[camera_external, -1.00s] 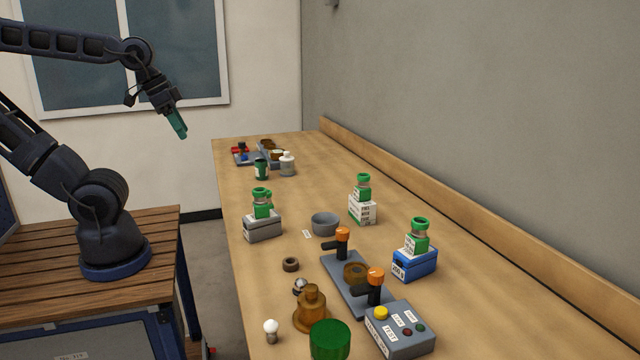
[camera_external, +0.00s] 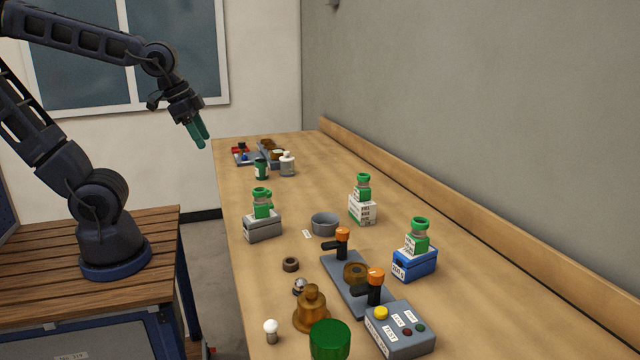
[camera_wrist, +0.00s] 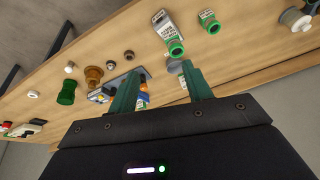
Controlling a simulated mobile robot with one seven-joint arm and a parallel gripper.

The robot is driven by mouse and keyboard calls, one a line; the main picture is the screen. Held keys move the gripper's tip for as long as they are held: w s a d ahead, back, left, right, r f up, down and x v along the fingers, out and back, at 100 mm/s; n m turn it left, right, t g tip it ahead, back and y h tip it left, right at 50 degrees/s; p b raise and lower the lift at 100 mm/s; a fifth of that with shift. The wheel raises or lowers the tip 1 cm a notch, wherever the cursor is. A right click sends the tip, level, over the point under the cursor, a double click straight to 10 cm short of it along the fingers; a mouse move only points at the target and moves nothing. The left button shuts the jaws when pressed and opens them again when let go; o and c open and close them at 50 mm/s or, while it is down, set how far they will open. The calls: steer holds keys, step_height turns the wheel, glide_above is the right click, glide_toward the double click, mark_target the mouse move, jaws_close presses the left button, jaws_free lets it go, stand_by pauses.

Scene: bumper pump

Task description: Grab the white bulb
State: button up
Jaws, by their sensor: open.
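The white bulb (camera_external: 271,326) stands on the near left edge of the wooden table in the external view, with its round white top upward. In the wrist view it is a small pale spot (camera_wrist: 69,68) at the left, beside a brown bell-shaped object (camera_wrist: 93,75). My gripper (camera_external: 198,134) has green fingers and hangs in the air left of the table's far end, well away from the bulb. In the wrist view my gripper (camera_wrist: 159,68) has its fingers apart with nothing held between them.
Near the bulb stand a brown bell-shaped object (camera_external: 310,311), a green cylinder (camera_external: 330,339), a silver-topped small object (camera_external: 299,287) and a brown ring (camera_external: 290,264). A grey button box (camera_external: 400,333) is further right. A wall (camera_external: 480,110) runs along the table's right side.

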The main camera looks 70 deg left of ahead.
steer(key=w+d+f+m, duration=0.4)
steer(key=w+d+f, duration=0.15)
steer(key=d, duration=0.25)
steer(key=m+g+h, duration=0.4)
steer(key=m+h, duration=0.1)
steer(key=m, duration=0.5)
glide_toward(270, 319)
steer(key=shift+x, duration=5.8)
steer(key=c, duration=0.8)
